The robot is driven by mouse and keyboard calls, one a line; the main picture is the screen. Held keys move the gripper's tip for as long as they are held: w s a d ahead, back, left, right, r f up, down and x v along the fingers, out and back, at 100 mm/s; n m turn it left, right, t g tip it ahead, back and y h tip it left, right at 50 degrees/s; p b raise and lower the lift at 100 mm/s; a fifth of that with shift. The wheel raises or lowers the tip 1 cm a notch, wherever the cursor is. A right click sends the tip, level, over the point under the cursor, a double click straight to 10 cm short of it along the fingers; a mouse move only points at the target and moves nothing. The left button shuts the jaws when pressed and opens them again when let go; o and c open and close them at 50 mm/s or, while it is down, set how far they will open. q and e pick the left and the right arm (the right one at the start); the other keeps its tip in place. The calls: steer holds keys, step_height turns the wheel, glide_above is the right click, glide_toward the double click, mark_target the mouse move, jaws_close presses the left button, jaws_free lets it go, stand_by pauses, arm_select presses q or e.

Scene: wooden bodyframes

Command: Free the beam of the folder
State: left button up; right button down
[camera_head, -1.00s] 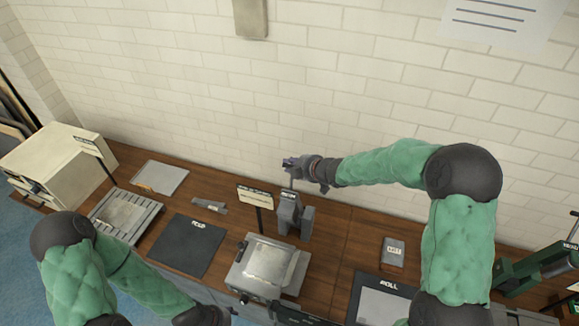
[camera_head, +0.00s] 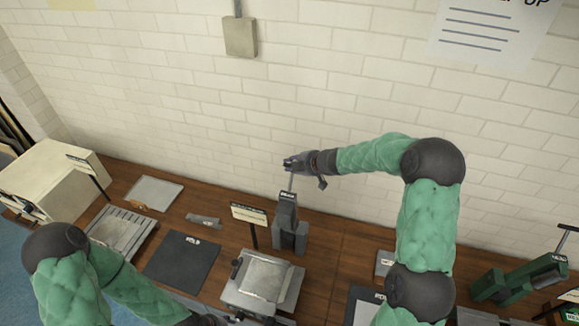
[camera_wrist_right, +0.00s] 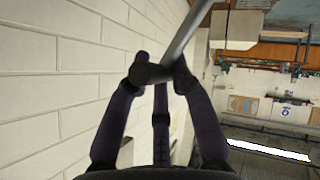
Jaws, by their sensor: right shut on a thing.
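A flat grey machine with a pale metal plate (camera_head: 262,281) sits at the bench's front; it may be the folder, but I cannot tell which part is its beam. Behind it stands an upright dark grey tool (camera_head: 287,222) with a small label and a thin metal rod (camera_head: 291,183) rising from its top. My right gripper (camera_head: 293,163) is shut on the rod's upper end. The right wrist view shows its fingers (camera_wrist_right: 160,76) around the metal rod (camera_wrist_right: 187,35). My left gripper (camera_head: 208,320) is low at the picture's bottom edge, mostly cut off.
A sign on a post (camera_head: 250,214) stands close to the upright tool. A dark mat (camera_head: 182,262), a slatted grey device (camera_head: 120,230) and a beige cabinet (camera_head: 50,182) lie left. A green machine (camera_head: 520,280) is at right. The brick wall (camera_head: 330,120) is close behind.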

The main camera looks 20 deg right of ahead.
steer(key=shift+s+d+f, duration=0.1)
steer(key=shift+s+f, duration=0.05)
steer(key=shift+f, duration=0.3)
steer(key=shift+s+d+f, duration=0.1)
steer(key=shift+s+f, duration=0.05)
steer(key=shift+f, duration=0.25)
steer(key=c, duration=1.1)
jaws_free()
steer(key=shift+w+d, duration=0.1)
steer(key=shift+w, duration=0.15)
steer(key=shift+w+r, duration=0.1)
steer(key=shift+r, duration=0.05)
